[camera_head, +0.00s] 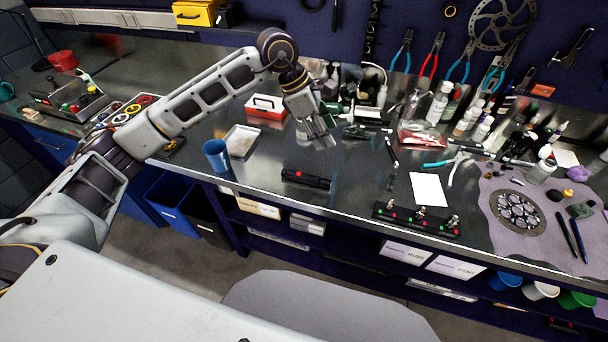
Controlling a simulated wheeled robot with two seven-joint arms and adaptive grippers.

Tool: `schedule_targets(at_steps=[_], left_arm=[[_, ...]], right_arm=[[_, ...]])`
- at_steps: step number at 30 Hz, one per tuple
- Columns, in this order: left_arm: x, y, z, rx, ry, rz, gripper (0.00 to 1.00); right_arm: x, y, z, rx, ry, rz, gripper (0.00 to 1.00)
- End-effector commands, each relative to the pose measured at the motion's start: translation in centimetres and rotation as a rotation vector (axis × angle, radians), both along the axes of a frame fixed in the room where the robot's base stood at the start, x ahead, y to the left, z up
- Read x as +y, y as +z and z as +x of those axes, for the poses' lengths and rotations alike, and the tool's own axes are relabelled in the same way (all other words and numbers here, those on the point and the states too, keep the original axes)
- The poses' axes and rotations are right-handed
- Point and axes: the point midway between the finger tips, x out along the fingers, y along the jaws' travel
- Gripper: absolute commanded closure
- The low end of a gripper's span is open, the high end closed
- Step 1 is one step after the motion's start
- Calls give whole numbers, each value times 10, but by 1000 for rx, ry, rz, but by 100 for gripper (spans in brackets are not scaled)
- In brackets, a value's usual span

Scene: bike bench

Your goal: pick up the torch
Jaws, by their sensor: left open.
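A black torch (306,179) lies on its side on the dark bench top, close to the front edge. A small red mark shows near its left end. My left gripper (322,141) hangs above the bench, behind the torch and slightly to its right in the picture. It is open, points downward and is apart from the torch, with nothing seen between its fingers. My right gripper is not in view.
A blue cup (216,155) and a shallow tray (241,141) stand left of the torch. A red and white box (265,109) is behind it. A black strip with several lights (416,218) and white paper (428,189) lie to the right. Bench around the torch is clear.

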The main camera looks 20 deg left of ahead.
Motion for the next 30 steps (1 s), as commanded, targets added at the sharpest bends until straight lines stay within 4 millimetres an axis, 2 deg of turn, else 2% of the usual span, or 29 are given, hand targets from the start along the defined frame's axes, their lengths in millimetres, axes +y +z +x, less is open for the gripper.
schedule_targets(at_steps=[6,15,21,30], left_arm=[[31,-13,-7,12,-50,159,50],[65,-22,-26,71,-167,316,50],[64,-21,-26,61,-196,316,50],[64,-23,-26,62,-194,315,50]], right_arm=[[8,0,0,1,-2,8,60],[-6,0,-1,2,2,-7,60],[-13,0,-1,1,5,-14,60],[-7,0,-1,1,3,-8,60]])
